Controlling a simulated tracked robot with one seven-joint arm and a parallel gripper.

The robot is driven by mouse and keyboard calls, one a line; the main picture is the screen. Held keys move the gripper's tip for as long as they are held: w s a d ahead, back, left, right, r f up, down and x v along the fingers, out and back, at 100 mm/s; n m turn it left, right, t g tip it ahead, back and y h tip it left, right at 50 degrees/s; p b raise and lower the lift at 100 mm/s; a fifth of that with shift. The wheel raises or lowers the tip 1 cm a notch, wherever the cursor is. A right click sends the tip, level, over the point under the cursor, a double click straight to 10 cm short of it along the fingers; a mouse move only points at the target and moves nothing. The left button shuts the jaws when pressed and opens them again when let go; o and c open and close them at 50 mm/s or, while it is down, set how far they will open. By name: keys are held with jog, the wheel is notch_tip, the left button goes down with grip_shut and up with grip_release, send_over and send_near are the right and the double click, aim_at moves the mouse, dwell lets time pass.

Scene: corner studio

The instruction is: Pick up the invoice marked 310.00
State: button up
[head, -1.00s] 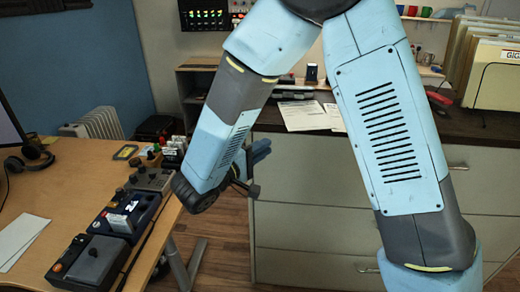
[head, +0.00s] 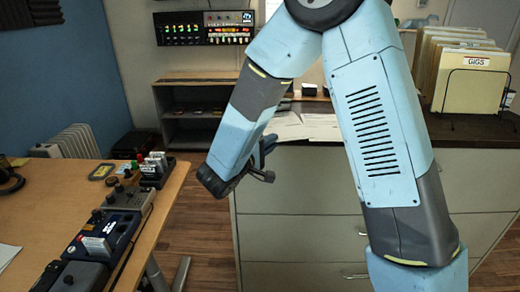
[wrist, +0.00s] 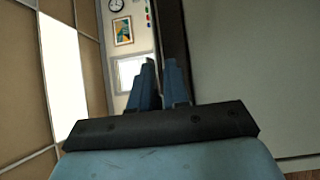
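White printed sheets lie on the dark counter top in the head view, partly hidden behind my arm. One sheet (head: 284,130) lies to the left and another sheet (head: 319,127) to the right. Their print is too small to read, so I cannot tell which is marked 310.00. My gripper (head: 268,148) hangs in front of the counter's left end, near its edge and apart from the sheets. In the wrist view its two blue fingers (wrist: 160,66) stand a little apart with nothing between them. No sheet shows in the wrist view.
A wire rack of folders (head: 473,80) stands at the counter's right. Drawers (head: 300,210) fill the counter's front. A wooden desk (head: 50,205) with several small devices is at the left. Wooden floor (head: 205,230) lies open between desk and counter.

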jog(key=shift+w+d, duration=0.35)
jog(key=shift+w, duration=0.1)
grip_shut()
jog(key=shift+s, duration=0.1)
jog(key=shift+s, duration=1.05)
